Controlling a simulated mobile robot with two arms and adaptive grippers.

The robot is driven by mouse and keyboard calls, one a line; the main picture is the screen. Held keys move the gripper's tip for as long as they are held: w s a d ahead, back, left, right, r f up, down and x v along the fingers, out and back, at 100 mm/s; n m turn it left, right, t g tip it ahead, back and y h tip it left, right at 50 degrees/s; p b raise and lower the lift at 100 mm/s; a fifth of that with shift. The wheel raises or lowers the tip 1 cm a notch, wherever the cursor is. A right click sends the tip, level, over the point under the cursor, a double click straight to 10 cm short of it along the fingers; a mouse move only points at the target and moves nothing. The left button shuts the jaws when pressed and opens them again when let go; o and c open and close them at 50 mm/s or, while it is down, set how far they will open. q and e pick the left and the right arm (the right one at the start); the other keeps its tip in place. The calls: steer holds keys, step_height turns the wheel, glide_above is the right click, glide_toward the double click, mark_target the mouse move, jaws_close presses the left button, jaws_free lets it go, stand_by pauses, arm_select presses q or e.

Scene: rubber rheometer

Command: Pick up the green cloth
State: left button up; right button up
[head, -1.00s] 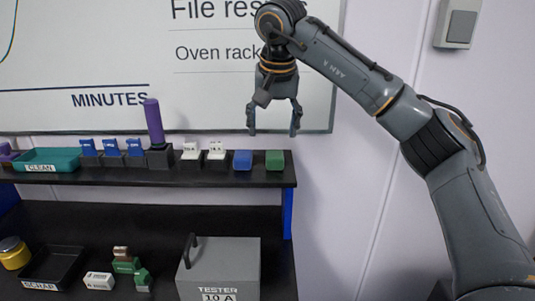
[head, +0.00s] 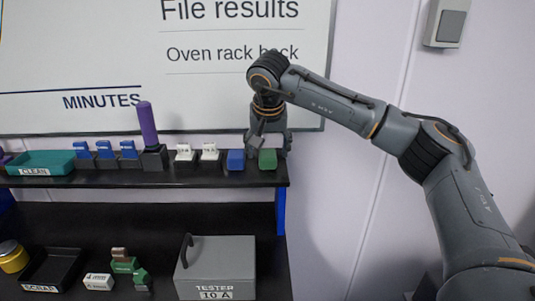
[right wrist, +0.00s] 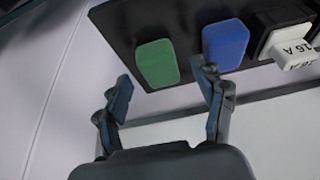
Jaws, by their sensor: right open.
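The green cloth (head: 268,159) is a small folded block at the right end of the upper shelf. It also shows in the right wrist view (right wrist: 157,63), beyond the fingertips. My right gripper (head: 268,150) is lowered over the shelf end, close behind and above the cloth. In the right wrist view, my right gripper (right wrist: 162,82) is open and empty, its two fingers apart, with the green cloth ahead of the gap. One fingertip is close to the blue cloth (right wrist: 225,44); I cannot tell if they touch. My left gripper is in neither view.
The blue cloth (head: 235,160) sits just left of the green one. White labelled blocks (head: 184,153), a purple cylinder (head: 147,122) and a teal tray (head: 40,163) stand further left. The whiteboard (head: 200,105) is behind. A grey tester box (head: 215,265) is below.

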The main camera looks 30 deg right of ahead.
steer(key=shift+x, duration=1.25)
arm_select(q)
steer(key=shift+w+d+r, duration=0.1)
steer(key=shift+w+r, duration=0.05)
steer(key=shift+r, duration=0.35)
arm_select(e)
steer(key=shift+r, duration=0.1)
steer(key=c, duration=1)
steer(key=shift+c, duration=0.2)
steer(key=shift+r+b, duration=0.45)
arm_select(q)
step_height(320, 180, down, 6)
steer(key=b, duration=0.5)
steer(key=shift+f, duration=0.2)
arm_select(e)
steer(key=s+a+r, duration=0.9)
steer(key=a+r, duration=0.1)
steer(key=r, duration=0.2)
steer(key=shift+s+a, duration=0.2)
